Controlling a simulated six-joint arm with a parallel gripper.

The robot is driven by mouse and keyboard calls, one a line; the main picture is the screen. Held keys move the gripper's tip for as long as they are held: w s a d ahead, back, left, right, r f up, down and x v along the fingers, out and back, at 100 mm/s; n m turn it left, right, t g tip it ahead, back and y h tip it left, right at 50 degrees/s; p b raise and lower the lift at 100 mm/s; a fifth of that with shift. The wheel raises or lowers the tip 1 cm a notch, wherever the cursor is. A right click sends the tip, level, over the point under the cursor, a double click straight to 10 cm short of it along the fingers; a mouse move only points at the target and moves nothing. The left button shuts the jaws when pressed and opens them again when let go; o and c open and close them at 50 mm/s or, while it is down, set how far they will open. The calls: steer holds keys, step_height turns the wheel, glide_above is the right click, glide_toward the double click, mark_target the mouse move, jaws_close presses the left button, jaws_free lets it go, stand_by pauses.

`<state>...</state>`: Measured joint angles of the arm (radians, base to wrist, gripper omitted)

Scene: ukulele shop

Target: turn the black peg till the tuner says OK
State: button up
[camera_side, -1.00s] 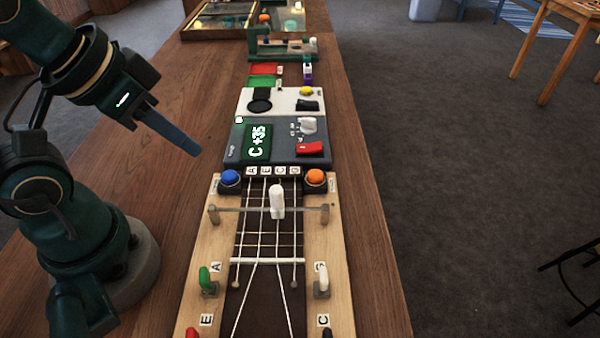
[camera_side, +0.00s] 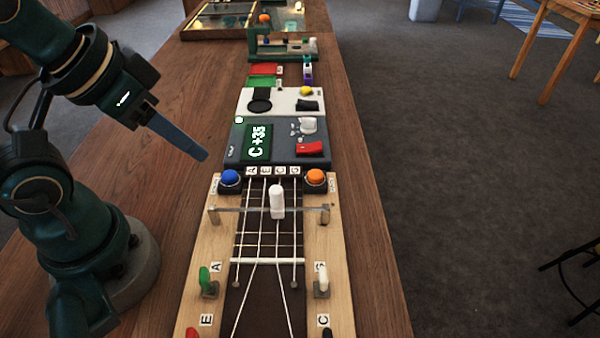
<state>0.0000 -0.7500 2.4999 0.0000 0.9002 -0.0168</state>
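The black peg (camera_side: 327,333) is at the bottom right of the wooden ukulele board, beside the label C, and is partly cut off by the picture's edge. The tuner (camera_side: 277,141) is a dark grey box at the head of the board. Its green display (camera_side: 257,141) reads "C +35". My gripper (camera_side: 203,154) hangs in the air to the left of the tuner, pointing down and to the right. It is well away from the black peg. Its fingers overlap from this side, so I cannot see a gap between them. Nothing shows held at its tip.
A white peg (camera_side: 322,276), green peg (camera_side: 204,276) and red peg (camera_side: 192,333) stand along the board. A white slider (camera_side: 277,201) sits on a crossbar. Blue (camera_side: 230,177) and orange (camera_side: 316,177) buttons flank the strings. A white box (camera_side: 280,101) stands behind the tuner.

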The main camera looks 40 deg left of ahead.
steer(key=w+d+r+n+h, duration=0.2)
steer(key=w+d+r+n, duration=0.15)
steer(key=n, duration=0.25)
steer(key=n+g+h, duration=0.1)
steer(key=n+g, duration=0.2)
steer(key=g, duration=0.6)
glide_above(328, 336)
steer(key=w+a, duration=0.2)
step_height(328, 336, down, 10)
steer(key=shift+d+r, duration=0.1)
steer(key=shift+d, duration=0.05)
steer(key=shift+s+d+f, duration=0.1)
steer(key=shift+s+f, duration=0.15)
steer(key=shift+x, duration=2.25)
jaws_close()
